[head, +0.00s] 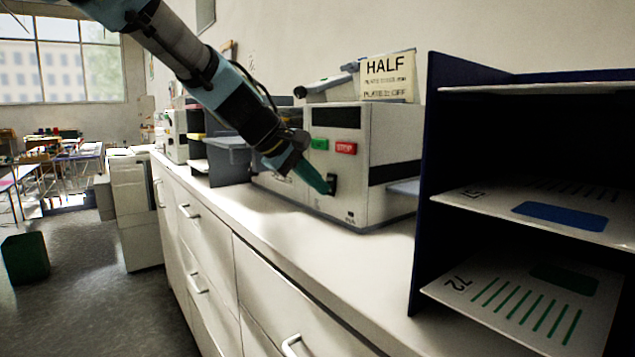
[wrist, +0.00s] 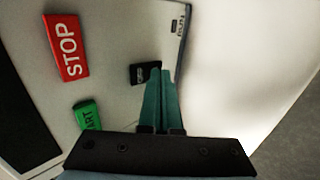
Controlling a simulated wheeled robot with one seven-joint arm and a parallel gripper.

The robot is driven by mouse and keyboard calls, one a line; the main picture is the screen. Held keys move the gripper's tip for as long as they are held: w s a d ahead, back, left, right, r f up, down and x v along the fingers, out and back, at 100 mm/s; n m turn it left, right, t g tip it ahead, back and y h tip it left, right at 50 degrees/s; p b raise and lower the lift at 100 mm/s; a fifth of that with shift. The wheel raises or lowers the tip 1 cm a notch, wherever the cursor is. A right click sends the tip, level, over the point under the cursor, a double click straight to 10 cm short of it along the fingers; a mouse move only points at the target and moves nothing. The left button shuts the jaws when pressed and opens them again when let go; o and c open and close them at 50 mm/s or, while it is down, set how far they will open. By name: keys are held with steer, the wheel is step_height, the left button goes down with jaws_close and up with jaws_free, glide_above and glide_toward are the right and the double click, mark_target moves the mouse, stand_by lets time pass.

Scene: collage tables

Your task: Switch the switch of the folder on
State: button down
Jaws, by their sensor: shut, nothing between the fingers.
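The folder (head: 355,140) is a white box-shaped machine on the counter, with a dark display and a black band on its side. Its front has a green start button (head: 320,144), a red STOP button (head: 345,148) and, lower down, a small black switch (head: 332,182). My gripper (head: 328,187) is shut and empty, its green fingertips at the switch. In the wrist view the black switch (wrist: 143,73) lies just left of the fingertips and is partly covered by them. I cannot tell whether they touch, or which way the switch is set.
A dark blue shelf unit (head: 425,190) with papers stands close on the right. A sign reading HALF (head: 388,77) stands on top of the folder. Grey trays (head: 228,155) stand behind my arm to the left. The counter front (head: 300,245) is clear.

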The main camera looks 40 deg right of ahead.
steer(key=shift+f+b, duration=0.35)
steer(key=shift+b, duration=0.8)
steer(key=shift+d+r+h, duration=0.15)
steer(key=shift+r+h, duration=0.15)
steer(key=shift+r+p, duration=0.7)
steer(key=shift+r, duration=0.15)
